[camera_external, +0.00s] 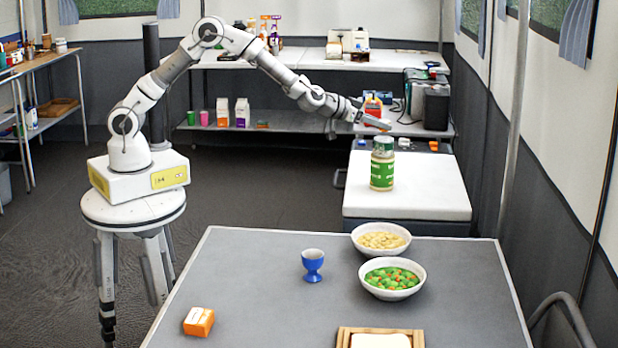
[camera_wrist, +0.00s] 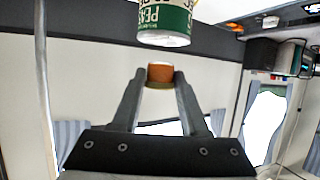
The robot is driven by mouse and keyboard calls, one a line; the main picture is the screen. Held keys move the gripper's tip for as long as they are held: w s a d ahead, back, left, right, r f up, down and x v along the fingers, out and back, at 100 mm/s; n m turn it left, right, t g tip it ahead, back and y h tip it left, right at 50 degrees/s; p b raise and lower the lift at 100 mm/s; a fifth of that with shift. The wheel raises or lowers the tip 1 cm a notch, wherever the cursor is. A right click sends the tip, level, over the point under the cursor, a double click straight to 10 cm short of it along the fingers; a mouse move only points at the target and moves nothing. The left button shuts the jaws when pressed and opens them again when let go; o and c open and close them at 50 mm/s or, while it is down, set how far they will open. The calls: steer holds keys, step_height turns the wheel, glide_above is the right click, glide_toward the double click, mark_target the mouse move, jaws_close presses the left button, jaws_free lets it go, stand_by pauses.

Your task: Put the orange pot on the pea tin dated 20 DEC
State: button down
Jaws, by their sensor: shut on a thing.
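My gripper (camera_wrist: 160,82) is shut on the small orange pot (camera_wrist: 160,71), which sits between the fingertips in the wrist view. In the external view my gripper (camera_external: 386,124) is above the white-topped unit, and the pot is too small to make out clearly. A green and white pea tin (camera_wrist: 164,24) shows at the top of the wrist view, apart from the pot and cut off by the frame. Its date cannot be read in full. In the external view a green-labelled tin (camera_external: 382,175) stands upright on the unit below my gripper, with a paler greenish part on top.
The white-topped unit (camera_external: 430,190) has free room around the tin. The grey table (camera_external: 250,275) in front carries a blue egg cup (camera_external: 313,262), two bowls, an orange box (camera_external: 199,322) and a wooden tray. A dark appliance (camera_external: 428,100) stands behind at the right.

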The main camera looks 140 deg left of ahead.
steer(key=shift+f, duration=1.05)
steer(key=shift+f+b, duration=0.25)
steer(key=shift+b, duration=0.1)
steer(key=shift+c, duration=2.2)
jaws_free()
steer(key=shift+r, duration=0.15)
steer(key=shift+r+p, duration=0.25)
steer(key=shift+p, duration=0.05)
steer(key=p+v, duration=0.1)
steer(key=v, duration=1)
steer(key=shift+s+d, duration=0.2)
steer(key=shift+d, duration=0.2)
